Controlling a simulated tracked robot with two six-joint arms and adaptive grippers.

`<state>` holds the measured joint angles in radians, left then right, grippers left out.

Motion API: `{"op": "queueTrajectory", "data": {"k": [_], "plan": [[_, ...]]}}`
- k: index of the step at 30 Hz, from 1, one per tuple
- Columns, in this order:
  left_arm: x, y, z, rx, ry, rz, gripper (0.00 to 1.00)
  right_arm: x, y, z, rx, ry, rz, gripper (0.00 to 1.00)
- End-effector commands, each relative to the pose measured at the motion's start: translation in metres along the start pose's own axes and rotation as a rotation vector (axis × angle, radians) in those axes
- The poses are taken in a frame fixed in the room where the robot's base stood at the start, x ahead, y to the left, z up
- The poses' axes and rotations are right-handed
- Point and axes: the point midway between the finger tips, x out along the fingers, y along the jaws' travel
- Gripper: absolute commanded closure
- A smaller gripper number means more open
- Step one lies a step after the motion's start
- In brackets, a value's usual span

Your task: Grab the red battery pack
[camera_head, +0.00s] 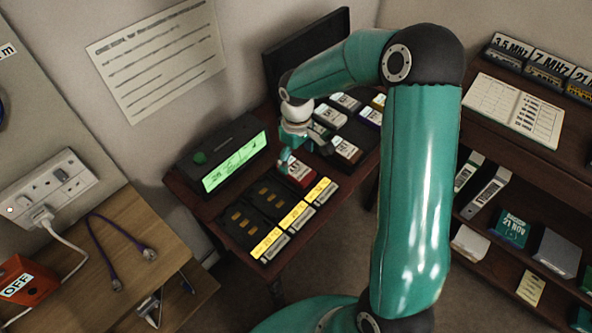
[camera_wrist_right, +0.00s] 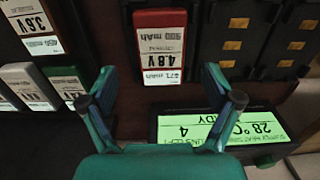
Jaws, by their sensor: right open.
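The red battery pack (camera_head: 300,174) stands in the row of dark slots on the brown table, beside the slots with yellow labels. In the right wrist view the red battery pack (camera_wrist_right: 166,42) is upside down, with a white 4.8 V label, ahead of the fingertips and roughly between them. My right gripper (camera_head: 304,153) is over the table close to the pack and partly hides it. In the wrist view my right gripper (camera_wrist_right: 158,76) has its two fingers spread wide with nothing between them. My left gripper is not in view.
A display box with a green screen (camera_head: 234,164) stands left of the slots and shows close to the right finger in the wrist view (camera_wrist_right: 222,128). Empty dark slots (camera_head: 243,217) lie nearer. Several other packs (camera_head: 346,150) stand behind and to the right.

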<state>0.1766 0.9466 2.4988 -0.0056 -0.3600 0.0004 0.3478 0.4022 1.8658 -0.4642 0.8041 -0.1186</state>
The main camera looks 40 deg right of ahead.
Motion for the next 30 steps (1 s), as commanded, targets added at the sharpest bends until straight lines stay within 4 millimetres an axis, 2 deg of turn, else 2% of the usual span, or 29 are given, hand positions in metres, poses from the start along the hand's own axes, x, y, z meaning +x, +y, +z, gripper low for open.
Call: {"op": "queueTrajectory", "data": {"k": [9,19,30], "plan": [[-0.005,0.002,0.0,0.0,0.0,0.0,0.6,0.042,-0.002,0.005,0.0,-0.004,-0.002,0.1],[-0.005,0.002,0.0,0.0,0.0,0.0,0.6,0.048,-0.001,0.004,0.0,-0.001,-0.001,0.12],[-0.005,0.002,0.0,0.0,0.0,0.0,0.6,0.048,-0.001,0.004,0.0,-0.001,-0.001,0.74]]}}
